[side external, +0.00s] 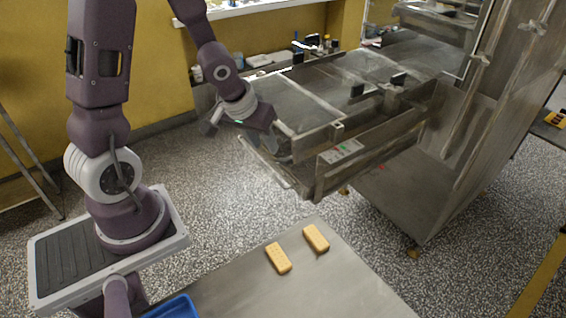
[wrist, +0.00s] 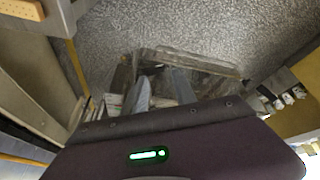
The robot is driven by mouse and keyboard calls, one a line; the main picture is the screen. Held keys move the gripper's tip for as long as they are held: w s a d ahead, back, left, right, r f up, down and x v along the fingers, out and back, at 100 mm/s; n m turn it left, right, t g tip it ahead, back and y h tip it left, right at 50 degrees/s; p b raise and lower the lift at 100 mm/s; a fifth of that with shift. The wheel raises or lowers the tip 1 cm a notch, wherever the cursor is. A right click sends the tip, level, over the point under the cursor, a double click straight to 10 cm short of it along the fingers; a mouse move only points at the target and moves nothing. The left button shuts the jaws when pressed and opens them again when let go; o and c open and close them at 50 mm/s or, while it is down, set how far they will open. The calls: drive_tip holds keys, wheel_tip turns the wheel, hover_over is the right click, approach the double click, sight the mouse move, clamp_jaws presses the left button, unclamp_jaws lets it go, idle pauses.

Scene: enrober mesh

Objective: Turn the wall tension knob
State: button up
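My gripper (wrist: 162,92) is at the near left end of the steel enrober (side external: 330,85). In the wrist view its two grey fingers stand apart with a gap between them. In the side view the dark hand (side external: 255,115) points down at the machine's end frame, and the fingers are hard to make out there. I cannot pick out the wall tension knob in either view; the hand or the frame may hide it. I cannot tell whether the fingers touch anything.
A steel table (side external: 330,280) in front holds two yellow blocks (side external: 278,257) and a blue bin (side external: 173,307). Speckled floor lies between.

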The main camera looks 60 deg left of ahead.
sight(281, 163)
drive_tip(key=d+f+n+t+h, duration=0.2)
drive_tip(key=d+f+n+h, duration=0.15)
drive_tip(key=f, duration=0.35)
drive_tip(key=d+f+n+t+h, duration=0.15)
drive_tip(key=f+h, duration=0.25)
drive_tip(key=f, duration=0.4)
drive_tip(key=s+a+r+n+t+y, duration=0.2)
drive_tip(key=a+r+n+t+y, duration=0.35)
drive_tip(key=n+t, duration=0.65)
drive_tip(key=w, duration=0.2)
drive_tip(key=w+n+g, duration=0.1)
drive_tip(key=w, duration=0.1)
drive_tip(key=w+n+g, duration=0.1)
drive_tip(key=w, duration=0.1)
drive_tip(key=shift+w+d+r+y, duration=0.1)
drive_tip(key=shift+w+d+y, duration=0.05)
drive_tip(key=shift+d+y, duration=0.15)
clamp_jaws()
